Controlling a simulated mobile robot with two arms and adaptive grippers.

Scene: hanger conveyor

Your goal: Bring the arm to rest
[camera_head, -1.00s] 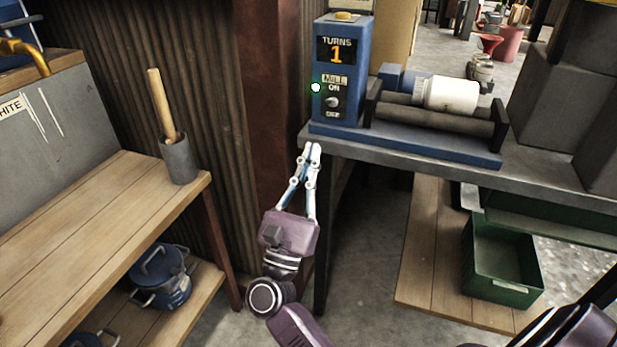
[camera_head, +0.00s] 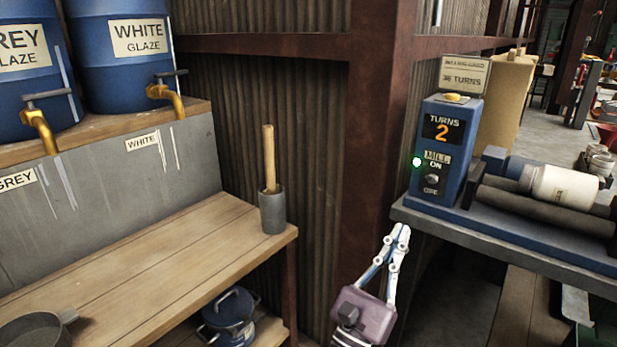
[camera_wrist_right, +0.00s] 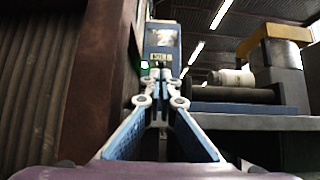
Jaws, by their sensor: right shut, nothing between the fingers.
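My right gripper (camera_head: 398,236) is shut and empty. In the head view it points upward in front of the rusty post, beside the left front edge of the mill bench. The blue mill control box (camera_head: 444,150) stands just beyond and to the right of it, with the counter showing 2 and a green light lit. In the right wrist view the closed fingers (camera_wrist_right: 160,78) point toward the same box (camera_wrist_right: 162,42). A white jar (camera_head: 563,186) lies on the mill rollers (camera_head: 540,208). My left gripper is out of view.
A wooden bench (camera_head: 130,255) at left holds a grey pot (camera_head: 272,210) with a wooden stick. A blue lidded pot (camera_head: 229,314) sits on its lower shelf. Blue glaze barrels (camera_head: 122,55) with brass taps stand behind. A rusty post (camera_head: 370,140) rises behind my gripper.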

